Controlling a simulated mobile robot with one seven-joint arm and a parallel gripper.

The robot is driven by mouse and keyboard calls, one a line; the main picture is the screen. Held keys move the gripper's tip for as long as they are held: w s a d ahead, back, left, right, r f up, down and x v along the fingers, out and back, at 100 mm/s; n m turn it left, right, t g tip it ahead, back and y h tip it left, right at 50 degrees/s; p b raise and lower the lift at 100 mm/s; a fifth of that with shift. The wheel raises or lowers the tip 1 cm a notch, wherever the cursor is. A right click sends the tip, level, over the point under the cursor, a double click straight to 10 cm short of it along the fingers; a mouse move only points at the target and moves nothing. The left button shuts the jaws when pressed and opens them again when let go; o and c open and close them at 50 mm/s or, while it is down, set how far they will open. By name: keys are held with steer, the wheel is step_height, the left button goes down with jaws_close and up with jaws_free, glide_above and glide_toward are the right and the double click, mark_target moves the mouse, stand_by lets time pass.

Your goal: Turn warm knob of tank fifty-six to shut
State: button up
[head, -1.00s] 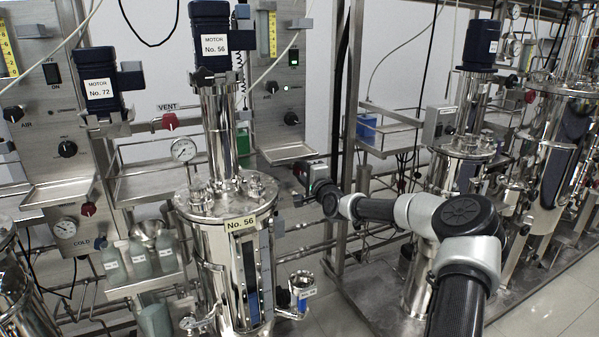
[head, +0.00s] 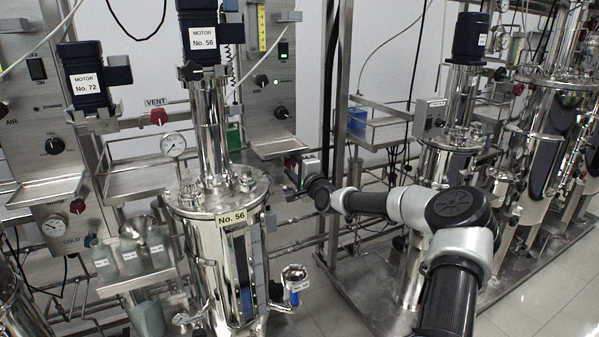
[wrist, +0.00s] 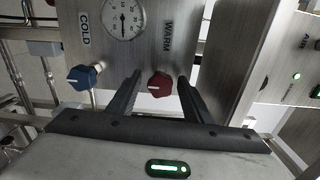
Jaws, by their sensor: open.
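The red warm knob (wrist: 160,84) is on a steel panel below the WARM label in the wrist view. My gripper (wrist: 159,77) is open, with one finger to the left of the knob and one to its right. Both fingers look apart from the knob; the exact depth is hard to tell. In the head view my gripper (head: 303,178) is at the panel right of tank fifty-six (head: 215,265), which bears a "No. 56" label. A small red part (head: 290,163) shows beside it there; the knob is otherwise mostly hidden.
A blue cold knob (wrist: 84,77) sits left of the gripper, with a dial gauge (wrist: 122,17) above. A tray (head: 272,147) juts out above the gripper in the head view. A steel frame post (head: 340,100) stands close behind my arm. Floor (head: 545,290) is clear at the right.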

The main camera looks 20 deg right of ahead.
steer(key=s+p, duration=0.3)
steer(key=s, duration=1.4)
steer(key=shift+d, duration=0.25)
stand_by(1.3)
